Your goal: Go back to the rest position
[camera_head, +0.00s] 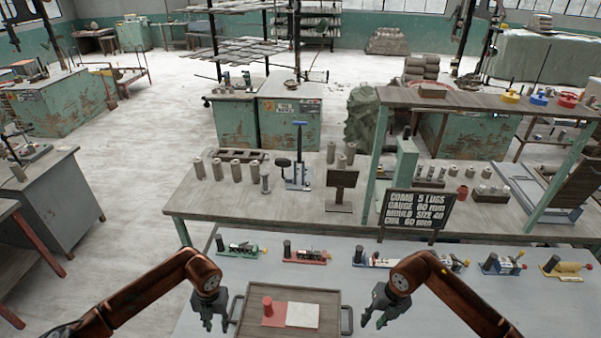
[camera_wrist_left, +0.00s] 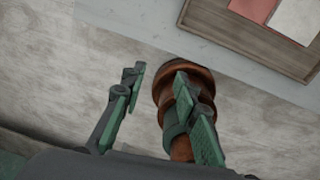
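My left gripper (camera_head: 214,320) hangs just left of a brown tray (camera_head: 328,297), empty, with its fingers pointing down. In the left wrist view its two fingers (camera_wrist_left: 160,85) stand apart, with nothing held between them. My right gripper (camera_head: 375,318) hangs just right of the tray, its fingers apart and empty. The tray holds a red pad with a red cylinder (camera_head: 267,306) standing on it, and a white pad (camera_head: 302,316) beside it. The tray's corner also shows in the left wrist view (camera_wrist_left: 215,30).
Several small coloured devices, such as a green one (camera_head: 240,249) and a red one (camera_head: 306,256), stand in a row on the grey table (camera_head: 345,278) beyond the grippers. Behind is a wooden bench (camera_head: 235,212) with cylinders, a black sign (camera_head: 417,211) and a shelf.

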